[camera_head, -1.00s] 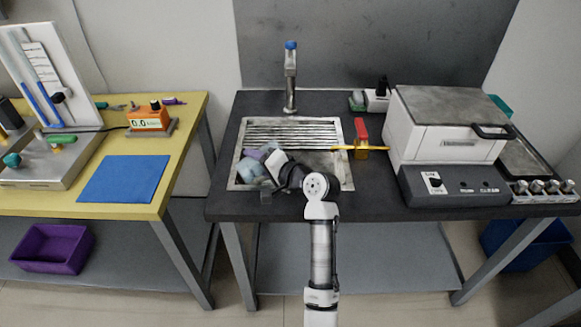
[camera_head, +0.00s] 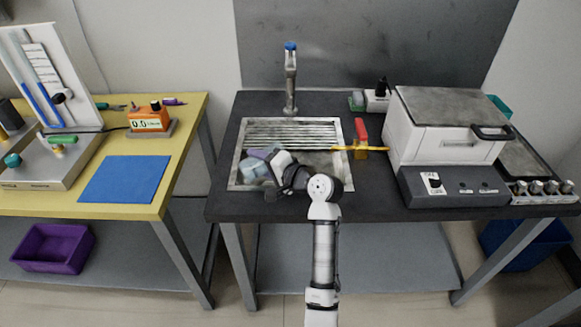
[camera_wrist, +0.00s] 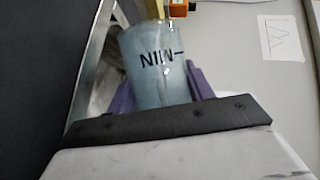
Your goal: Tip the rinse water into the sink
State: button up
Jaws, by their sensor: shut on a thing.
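My gripper (camera_head: 266,153), with purple fingers, is shut on a pale bluish, see-through container (camera_wrist: 158,65). Dark print on it appears upside down in the wrist view, so the container looks tipped. In the head view the container (camera_head: 256,172) is low over the front left of the sink (camera_head: 347,176). My wrist partly covers it. I cannot tell its exact tilt or whether water is in it or leaving it. The tap (camera_head: 290,80), with a blue top, stands behind the sink.
A red-and-yellow item (camera_head: 361,133) is by the sink's right edge. A white box-shaped appliance (camera_head: 445,140) stands further right. A slatted rack (camera_head: 290,133) covers the sink's back part. A yellow table with a blue mat (camera_head: 125,179) is at left, across a gap.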

aim_at(273, 147)
jog(key=shift+w+d+m, duration=0.15)
jog(key=shift+d+m, duration=0.1)
jog(key=shift+m, duration=0.05)
dwell(0.5)
jog(key=shift+w+d+r+m+y+p, duration=0.2)
jog(key=shift+r+m+y+p, duration=0.35)
jog(key=shift+m+p, duration=0.45)
jog(key=shift+w+d+r+m+y+p, duration=0.1)
jog(key=shift+d+r+m+y+p, duration=0.2)
jog(key=shift+r+m+p, duration=0.7)
dwell(1.6)
jog(key=shift+w+d+r+m+t+y+p, duration=0.35)
jog(key=shift+d+m+t+y+p, duration=0.1)
jog(key=shift+m+p, duration=0.5)
jog(key=shift+w+d+r+m+t+y+p, duration=0.25)
jog(key=shift+d+m+t+p, duration=0.2)
jog(key=shift+m+p, duration=0.5)
dwell(1.8)
